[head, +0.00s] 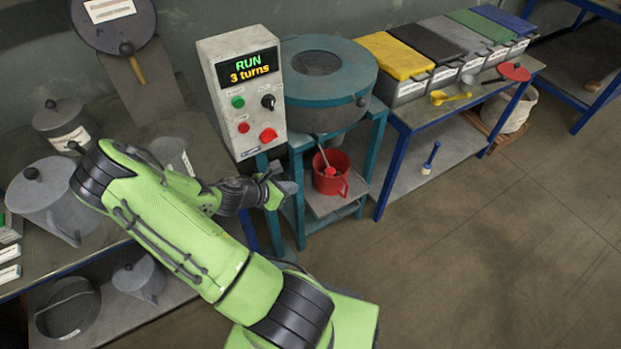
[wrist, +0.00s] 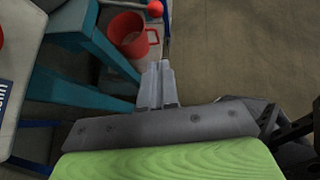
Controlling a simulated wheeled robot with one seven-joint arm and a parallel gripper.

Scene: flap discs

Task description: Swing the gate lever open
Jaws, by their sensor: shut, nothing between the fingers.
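The gate lever (head: 323,157) is a thin grey rod with a red ball knob, under the teal drum (head: 325,85) of the mixer. It slants down over the red bucket (head: 329,182). In the wrist view the lever's red knob (wrist: 155,8) shows at the top edge, beyond my fingertips and apart from them. My gripper (head: 290,187) is in front of the mixer stand, left of the lever and a little lower in the head view. In the wrist view my gripper (wrist: 157,66) has its two grey fingers together and empty. The red bucket (wrist: 133,36) also shows there.
The control box (head: 243,92) reads "RUN 3 turns" and stands left of the drum. Teal stand legs (head: 299,200) are close by my gripper. A blue-legged table (head: 420,115) with several lidded bins is at the right. The floor in front is clear.

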